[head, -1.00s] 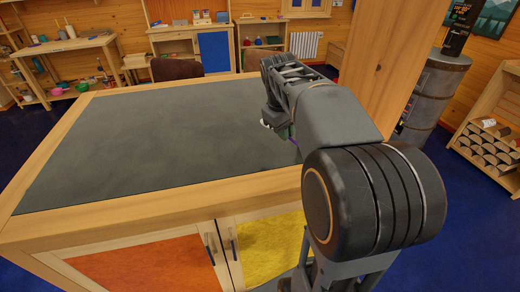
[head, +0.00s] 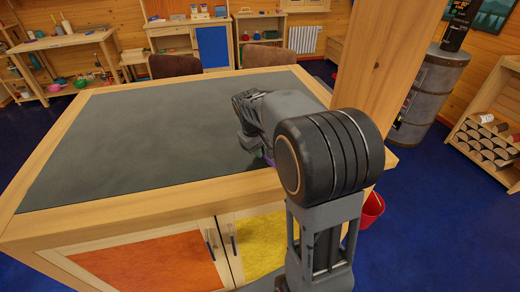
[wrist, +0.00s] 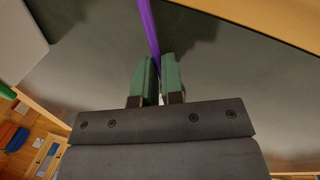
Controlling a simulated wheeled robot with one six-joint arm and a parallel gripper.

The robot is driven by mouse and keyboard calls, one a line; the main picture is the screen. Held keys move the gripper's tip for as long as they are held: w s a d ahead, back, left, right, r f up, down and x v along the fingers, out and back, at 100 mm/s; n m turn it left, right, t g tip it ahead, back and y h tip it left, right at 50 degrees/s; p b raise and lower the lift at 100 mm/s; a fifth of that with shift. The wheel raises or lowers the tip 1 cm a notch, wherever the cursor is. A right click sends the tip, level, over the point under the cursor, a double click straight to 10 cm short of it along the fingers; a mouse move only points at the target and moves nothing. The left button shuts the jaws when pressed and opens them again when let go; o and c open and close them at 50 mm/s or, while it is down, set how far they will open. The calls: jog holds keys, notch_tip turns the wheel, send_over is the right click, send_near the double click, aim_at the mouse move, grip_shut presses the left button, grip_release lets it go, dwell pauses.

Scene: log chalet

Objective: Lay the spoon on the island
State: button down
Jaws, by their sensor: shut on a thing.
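The island (head: 130,135) has a dark grey top with a light wood rim, and orange and yellow door fronts below. Its bare grey top stretches behind my gripper in the wrist view (wrist: 80,70). My gripper (wrist: 158,62) is shut on a thin purple strip, which I take to be the spoon's handle (wrist: 148,25). The spoon's far end runs out of the top of the wrist view. In the head view a small bit of purple (head: 268,161) shows under my arm, over the island's near right part; my arm hides the rest. Any contact with the top cannot be told.
The island's grey top is clear to the left. A wooden post (head: 375,60) stands at its right. A red bucket (head: 371,209) is on the floor at the right. Two brown chairs (head: 175,66) stand behind the island.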

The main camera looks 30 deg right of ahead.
jog(key=shift+f, duration=0.15)
jog(key=c, duration=1.2)
grip_release()
jog(key=shift+c, duration=0.2)
notch_tip(320, 180, up, 11)
jog(key=a, duration=0.2)
jog(key=s+a+f+t, duration=0.1)
jog(key=s+a+f, duration=0.1)
jog(key=s, duration=0.3)
jog(key=s+a+f+m+t+y, duration=0.1)
jog(key=s+a+f, duration=0.1)
jog(key=s, duration=0.3)
jog(key=s+a+f+m+t+y, duration=0.1)
jog(key=s+a+f+t, duration=0.1)
jog(key=s+a+f, duration=0.1)
jog(key=shift+s+f, duration=0.25)
jog(key=shift+s, duration=0.45)
jog(key=shift+s+f, duration=0.25)
jog(key=shift+s, duration=0.4)
